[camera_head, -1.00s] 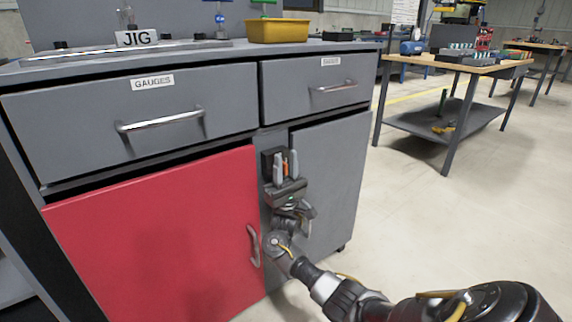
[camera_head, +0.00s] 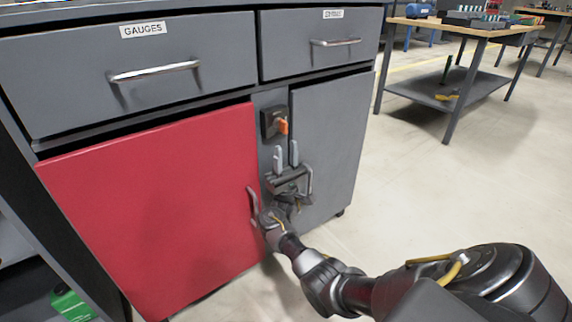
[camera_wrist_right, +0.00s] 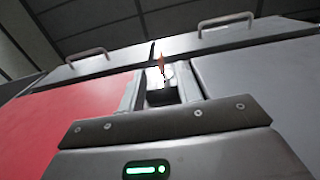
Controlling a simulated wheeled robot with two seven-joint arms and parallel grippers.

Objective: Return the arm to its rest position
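My right gripper (camera_head: 286,155) is in front of the grey cabinet, below a small black switch box with an orange handle (camera_head: 283,126). Its two fingers stand apart and point up, with nothing between them. In the right wrist view the gripper's fingers (camera_wrist_right: 160,92) are also apart, and the orange handle (camera_wrist_right: 160,62) shows beyond them, not touched. My right arm comes in from the lower right. My left gripper is in neither view.
The cabinet has a red door (camera_head: 150,205) with a handle (camera_head: 253,203) close to my right wrist, a grey right door (camera_head: 330,145), and drawers with bar handles (camera_head: 155,72). A wooden workbench (camera_head: 480,28) stands at the back right. Open floor (camera_head: 440,190) lies to the right.

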